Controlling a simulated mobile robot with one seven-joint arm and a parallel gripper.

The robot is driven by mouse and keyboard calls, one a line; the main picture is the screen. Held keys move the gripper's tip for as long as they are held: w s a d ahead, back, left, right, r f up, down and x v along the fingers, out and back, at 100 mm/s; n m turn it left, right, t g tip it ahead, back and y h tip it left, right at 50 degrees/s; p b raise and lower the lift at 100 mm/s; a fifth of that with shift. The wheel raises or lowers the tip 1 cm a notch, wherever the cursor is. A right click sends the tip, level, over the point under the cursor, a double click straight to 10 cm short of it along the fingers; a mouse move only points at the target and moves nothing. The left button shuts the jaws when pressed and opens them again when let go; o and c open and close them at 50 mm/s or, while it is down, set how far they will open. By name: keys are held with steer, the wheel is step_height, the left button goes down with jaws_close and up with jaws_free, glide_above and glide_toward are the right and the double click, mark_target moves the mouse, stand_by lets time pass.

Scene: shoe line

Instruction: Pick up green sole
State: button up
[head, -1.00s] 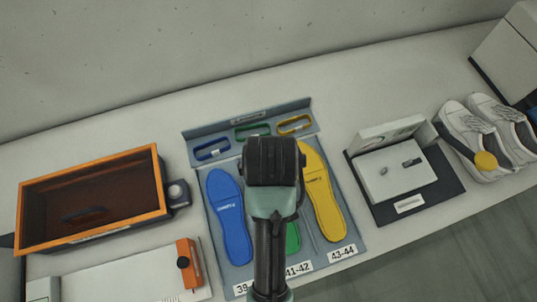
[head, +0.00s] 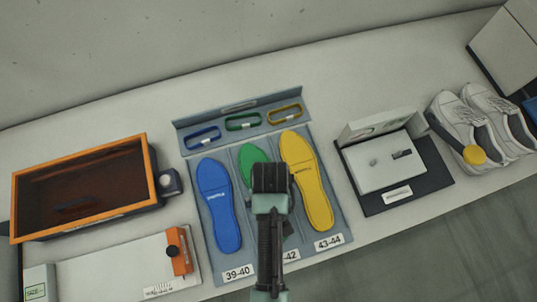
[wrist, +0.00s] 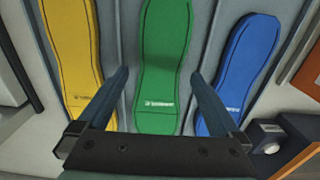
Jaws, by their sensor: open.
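The green sole (head: 254,165) lies in the middle slot of a grey tray (head: 238,262), between a blue sole (head: 219,205) and a yellow sole (head: 307,180). In the head view my arm and gripper hide most of the green sole. In the wrist view the green sole (wrist: 165,60) runs lengthwise between the fingers of my gripper (wrist: 160,85). The fingers are apart and empty, one on each side of the sole's heel end. I cannot tell how high they are above the tray.
The blue sole (wrist: 238,70) and yellow sole (wrist: 72,50) lie close on either side in the wrist view. An orange-rimmed box (head: 80,233) stands left. A dark mat with a white case (head: 385,165) and white shoes (head: 475,125) are right.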

steer(key=shift+w+f, duration=0.1)
steer(key=shift+f, duration=1.65)
steer(key=shift+c, duration=0.2)
steer(key=c, duration=1.2)
steer(key=shift+c, duration=0.9)
steer(key=shift+r, duration=0.15)
